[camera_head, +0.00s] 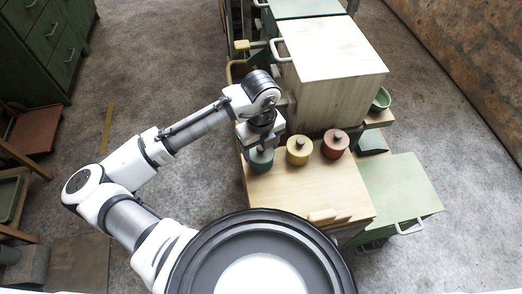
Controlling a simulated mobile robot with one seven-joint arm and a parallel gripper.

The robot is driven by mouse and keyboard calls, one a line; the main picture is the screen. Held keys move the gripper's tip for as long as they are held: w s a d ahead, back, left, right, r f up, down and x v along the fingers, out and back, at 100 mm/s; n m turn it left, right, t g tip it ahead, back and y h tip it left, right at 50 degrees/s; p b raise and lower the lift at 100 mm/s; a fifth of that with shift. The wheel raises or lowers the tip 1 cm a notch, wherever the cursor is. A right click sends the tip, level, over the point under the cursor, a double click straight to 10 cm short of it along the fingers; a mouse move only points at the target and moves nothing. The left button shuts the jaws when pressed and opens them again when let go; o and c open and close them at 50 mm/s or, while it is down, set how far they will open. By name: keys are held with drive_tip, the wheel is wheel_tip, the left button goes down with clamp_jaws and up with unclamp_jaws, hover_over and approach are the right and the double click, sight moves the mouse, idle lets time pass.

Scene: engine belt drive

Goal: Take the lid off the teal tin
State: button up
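The teal tin (261,163) stands upright on the light wooden tabletop (300,188), near its left edge. My gripper (260,148) is directly over the tin, pointing down, with its end at the tin's top. The gripper and wrist hide the lid and its knob. I cannot tell whether the fingers are open or shut on the lid.
A yellow tin (298,153) and a red tin (335,146), both with dark knobs, stand just right of the teal tin. A pale wooden box (332,75) rises behind them. A small wooden piece (328,216) lies near the front. The tabletop's middle is clear.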

drive_tip(key=c, duration=0.4)
drive_tip(key=shift+r, duration=0.1)
drive_tip(key=shift+c, duration=0.2)
wheel_tip(320, 180, up, 20)
drive_tip(key=shift+p, duration=0.45)
